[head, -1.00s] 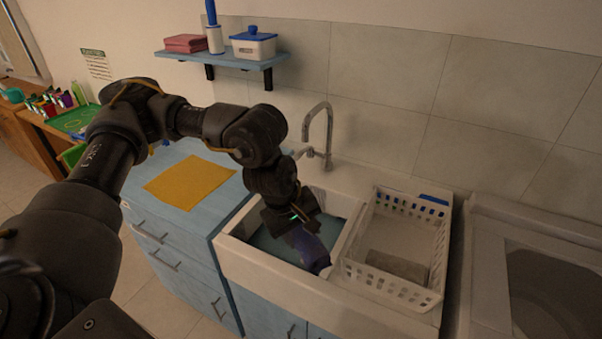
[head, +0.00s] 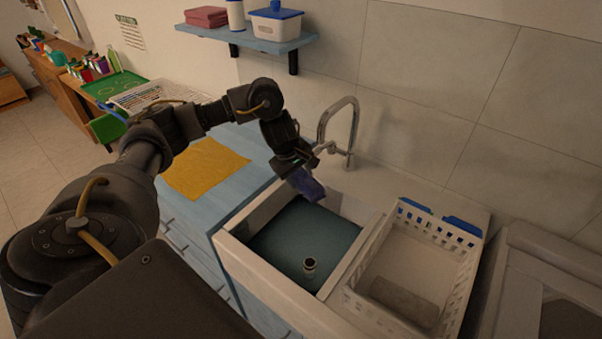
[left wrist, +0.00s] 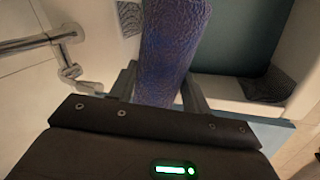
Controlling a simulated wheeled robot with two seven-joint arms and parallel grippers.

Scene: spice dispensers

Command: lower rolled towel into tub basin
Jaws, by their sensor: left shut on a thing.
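A dark blue-purple rolled towel (head: 306,185) is held in my left gripper (head: 294,172) above the back left part of the tub basin (head: 276,293). In the left wrist view the towel (left wrist: 174,45) runs up from between the fingers of my left gripper (left wrist: 158,92), which is shut on it. The basin is white-rimmed, with teal at its bottom or in its water. A small cylinder (head: 310,268) stands in it. Whether the towel touches the basin wall cannot be told. My right gripper is not in view.
A chrome faucet (head: 352,130) stands close behind the gripper. A white basket (head: 455,275) with a grey roll (head: 405,300) sits right of the basin. A yellow cloth (head: 205,168) lies on the blue counter at left. A shelf (head: 245,38) hangs above.

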